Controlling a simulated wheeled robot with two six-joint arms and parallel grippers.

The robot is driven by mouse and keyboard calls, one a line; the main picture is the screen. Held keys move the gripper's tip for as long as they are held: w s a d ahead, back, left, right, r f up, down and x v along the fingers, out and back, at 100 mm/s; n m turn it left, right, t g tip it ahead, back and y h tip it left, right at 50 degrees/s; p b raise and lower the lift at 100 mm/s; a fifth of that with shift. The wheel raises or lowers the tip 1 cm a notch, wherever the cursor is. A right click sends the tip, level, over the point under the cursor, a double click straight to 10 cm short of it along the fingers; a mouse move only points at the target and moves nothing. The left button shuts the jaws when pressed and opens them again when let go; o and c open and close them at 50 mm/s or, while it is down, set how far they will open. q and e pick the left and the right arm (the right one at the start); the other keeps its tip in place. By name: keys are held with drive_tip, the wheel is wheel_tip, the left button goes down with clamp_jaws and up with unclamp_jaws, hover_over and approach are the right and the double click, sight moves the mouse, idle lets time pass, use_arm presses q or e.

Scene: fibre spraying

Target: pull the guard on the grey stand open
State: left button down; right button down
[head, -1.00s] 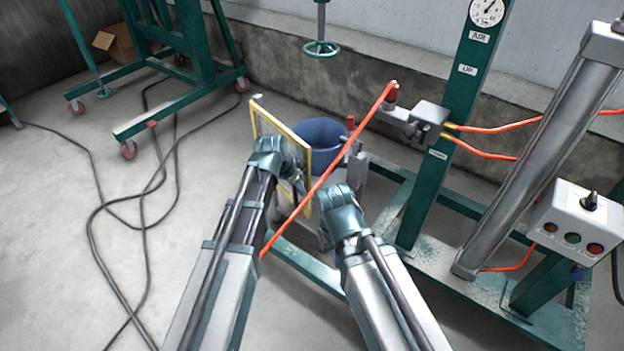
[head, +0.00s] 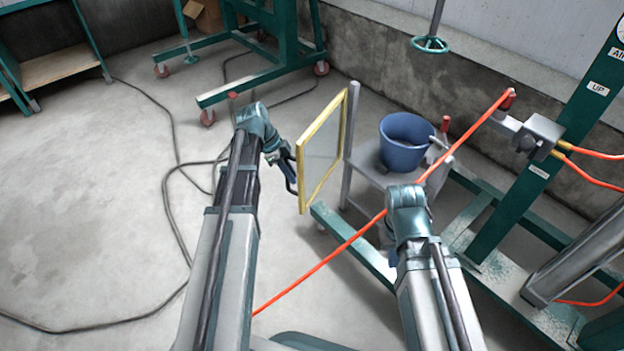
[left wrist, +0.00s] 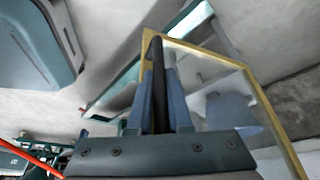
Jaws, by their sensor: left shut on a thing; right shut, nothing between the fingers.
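The guard (head: 322,153) is a clear panel in a yellow frame, swung out to the left of the grey stand (head: 349,150). It stands at an angle to the stand, its far edge by the stand's upright post. My left gripper (head: 287,165) is shut on the guard's dark handle on the panel's left side. In the left wrist view the dark handle (left wrist: 157,75) lies between the blue fingers, beside the yellow-framed guard (left wrist: 262,100). My right gripper (head: 407,212) is in front of the stand, shut and empty, its fingers mostly hidden by its own wrist.
A blue bucket (head: 404,142) sits on the stand. An orange hose (head: 345,245) runs diagonally across the front. A green press frame (head: 535,170) stands at the right. Black cables (head: 180,230) lie on the floor at left, which is otherwise open.

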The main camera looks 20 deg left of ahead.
use_arm(q)
drive_tip(key=w+a, duration=0.7)
drive_tip(key=a, duration=0.6)
drive_tip(key=shift+a, duration=0.25)
drive_tip(key=c, duration=0.8)
unclamp_jaws()
drive_tip(key=shift+c, duration=0.2)
drive_tip(key=shift+w, duration=0.1)
drive_tip(key=shift+r, duration=0.1)
